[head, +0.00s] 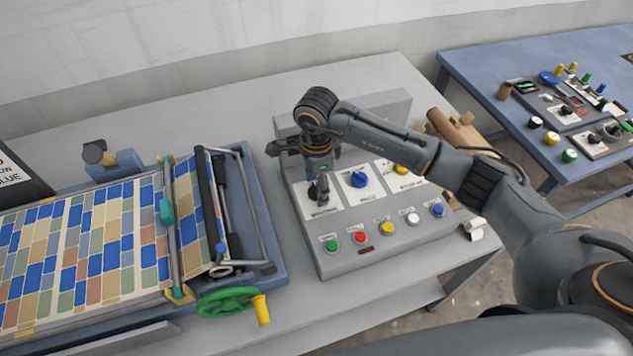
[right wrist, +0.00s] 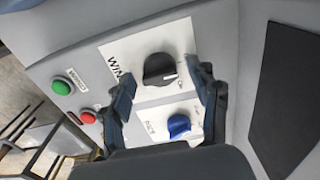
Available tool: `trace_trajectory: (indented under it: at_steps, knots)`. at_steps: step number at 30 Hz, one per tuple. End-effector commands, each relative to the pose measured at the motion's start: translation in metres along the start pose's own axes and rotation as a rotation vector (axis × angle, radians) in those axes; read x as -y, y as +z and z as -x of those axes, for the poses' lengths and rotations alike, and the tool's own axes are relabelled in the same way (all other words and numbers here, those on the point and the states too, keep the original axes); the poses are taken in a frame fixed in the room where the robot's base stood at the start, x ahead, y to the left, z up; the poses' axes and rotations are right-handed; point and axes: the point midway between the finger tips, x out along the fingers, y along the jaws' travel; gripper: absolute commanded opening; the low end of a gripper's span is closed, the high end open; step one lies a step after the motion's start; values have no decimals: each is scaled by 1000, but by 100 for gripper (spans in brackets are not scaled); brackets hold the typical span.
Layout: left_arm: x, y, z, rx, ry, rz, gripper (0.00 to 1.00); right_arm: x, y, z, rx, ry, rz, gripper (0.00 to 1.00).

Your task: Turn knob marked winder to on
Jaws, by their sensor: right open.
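The black winder knob (right wrist: 160,69) sits on a white plate (right wrist: 118,50) whose label shows "WIN" before my finger hides the rest. Its white pointer line points to the right in the right wrist view. My right gripper (right wrist: 168,80) is open, with one finger on each side of the knob and small gaps visible. In the head view, my right gripper (head: 318,180) reaches down over the left plate (head: 335,196) of the grey control panel (head: 350,262) and largely hides the knob. My left gripper is not in view.
A blue knob (head: 359,179) is just right of the winder plate, with a yellow knob (head: 401,170) beyond. Green (head: 331,246), red (head: 360,237) and other buttons line the front. A roller press with a green handwheel (head: 225,301) stands left. A blue table (head: 475,75) stands right.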

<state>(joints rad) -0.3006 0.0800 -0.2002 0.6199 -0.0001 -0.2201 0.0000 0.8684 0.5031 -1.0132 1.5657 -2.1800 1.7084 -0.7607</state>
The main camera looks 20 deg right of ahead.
Motion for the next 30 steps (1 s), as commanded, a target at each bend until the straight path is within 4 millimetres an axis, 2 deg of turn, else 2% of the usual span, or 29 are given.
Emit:
trace_trajectory:
  at_steps: [2,10,20,30]
  knots:
    - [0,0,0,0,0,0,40,0,0,0,0,0,0,61]
    - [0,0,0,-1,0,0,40,0,0,0,0,0,0,8]
    - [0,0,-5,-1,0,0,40,1,0,-1,0,-2,-36,6]
    - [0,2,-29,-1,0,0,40,1,0,-3,1,-3,-252,6]
